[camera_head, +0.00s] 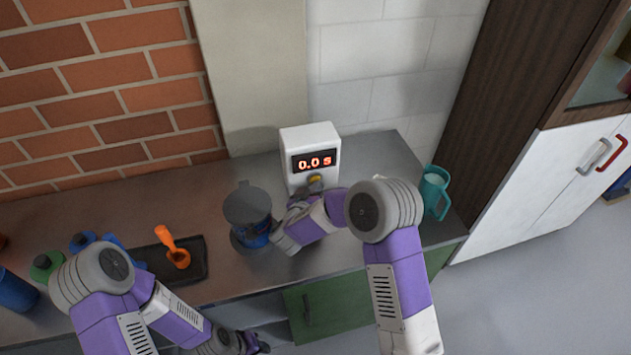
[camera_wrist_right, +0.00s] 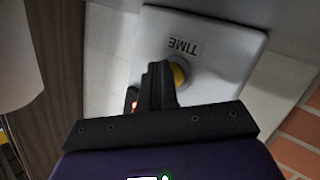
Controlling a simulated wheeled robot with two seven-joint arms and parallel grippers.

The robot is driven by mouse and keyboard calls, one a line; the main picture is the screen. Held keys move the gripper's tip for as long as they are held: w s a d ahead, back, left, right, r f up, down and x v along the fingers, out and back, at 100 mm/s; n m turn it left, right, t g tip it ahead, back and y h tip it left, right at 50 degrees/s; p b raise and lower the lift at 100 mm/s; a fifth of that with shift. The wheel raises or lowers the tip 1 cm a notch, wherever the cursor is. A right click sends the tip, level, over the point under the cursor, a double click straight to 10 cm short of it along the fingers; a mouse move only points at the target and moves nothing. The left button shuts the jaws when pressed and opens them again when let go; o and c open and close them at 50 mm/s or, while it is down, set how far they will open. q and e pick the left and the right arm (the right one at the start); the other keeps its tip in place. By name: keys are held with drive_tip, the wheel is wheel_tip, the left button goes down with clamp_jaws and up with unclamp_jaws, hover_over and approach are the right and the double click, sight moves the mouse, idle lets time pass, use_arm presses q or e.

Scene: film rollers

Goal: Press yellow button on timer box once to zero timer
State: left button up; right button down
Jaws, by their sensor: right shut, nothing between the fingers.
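The white timer box (camera_head: 312,136) stands on the counter against the wall, and its red display (camera_head: 314,162) reads 0.0 s. Its yellow button (camera_head: 315,179) is on the front below the display. My right gripper (camera_head: 311,189) is shut and empty, with its tips right at the button. In the right wrist view the dark shut fingers (camera_wrist_right: 160,72) partly cover the yellow button (camera_wrist_right: 179,74) on the white box face (camera_wrist_right: 215,45) marked TIME. I cannot tell whether they touch. My left gripper (camera_head: 256,346) is low at the bottom edge, its fingers too small to read.
A grey-lidded blue container (camera_head: 248,207) stands just left of my right gripper. A teal mug (camera_head: 435,192) is to the right. A dark tray (camera_head: 196,262) with an orange tool (camera_head: 174,249) and several bottles lie left. A dark cabinet (camera_head: 520,75) borders the counter's right.

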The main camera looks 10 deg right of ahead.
drive_tip(key=shift+s, duration=0.15)
drive_tip(key=shift+s+r, duration=0.1)
drive_tip(key=shift+s, duration=0.6)
drive_tip(key=shift+s+d+p, duration=0.15)
drive_tip(key=shift+s+p, duration=0.3)
drive_tip(key=shift+s, duration=2.05)
